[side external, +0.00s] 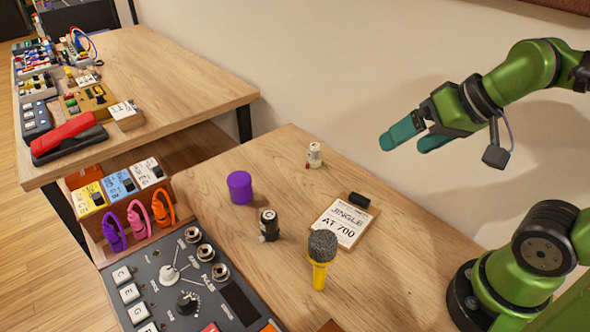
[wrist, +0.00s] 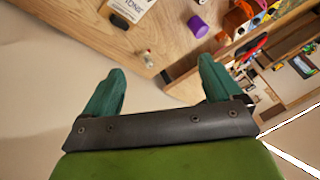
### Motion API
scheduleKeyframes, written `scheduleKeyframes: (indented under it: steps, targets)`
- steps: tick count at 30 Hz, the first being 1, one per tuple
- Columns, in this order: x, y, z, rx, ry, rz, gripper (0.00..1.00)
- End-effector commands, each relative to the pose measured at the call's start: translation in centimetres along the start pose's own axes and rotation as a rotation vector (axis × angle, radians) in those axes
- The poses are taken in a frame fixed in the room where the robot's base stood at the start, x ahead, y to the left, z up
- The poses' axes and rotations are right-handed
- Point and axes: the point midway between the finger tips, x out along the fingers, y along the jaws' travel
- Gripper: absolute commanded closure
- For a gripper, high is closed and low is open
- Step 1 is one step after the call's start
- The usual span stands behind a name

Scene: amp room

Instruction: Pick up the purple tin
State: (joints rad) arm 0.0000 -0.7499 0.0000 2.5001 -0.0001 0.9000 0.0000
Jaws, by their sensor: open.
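The purple tin (side external: 240,187) is a short cylinder standing upright on the wooden table, left of the middle in the side view. In the wrist view the purple tin (wrist: 198,27) is near the top, beyond the fingertips. My gripper (side external: 408,137) is raised above the table's back edge, to the right of the tin and well apart from it. In the wrist view its two teal fingers (wrist: 160,75) are spread with nothing between them.
Near the tin are a dark jar (side external: 269,225), a small white bottle (side external: 314,155), a sign block (side external: 345,220) and a yellow microphone (side external: 320,262). A control panel (side external: 185,290) and coloured pedals (side external: 122,187) lie to the front left. The wall (side external: 330,70) is behind the table.

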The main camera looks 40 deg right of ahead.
Motion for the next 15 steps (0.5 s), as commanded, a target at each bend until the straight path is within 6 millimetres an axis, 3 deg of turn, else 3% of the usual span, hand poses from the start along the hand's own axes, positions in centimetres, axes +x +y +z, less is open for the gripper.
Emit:
scheduleKeyframes:
  steps: [4, 8, 15]
  targets:
    - [0.1, -0.1, 0.1, -0.003, -0.007, 0.0, 0.08]
    - [1.6, -0.3, 0.4, -0.013, -0.074, 0.016, 0.08]
    - [6.3, -4.0, -3.4, -0.143, -0.224, 0.05, 0.08]
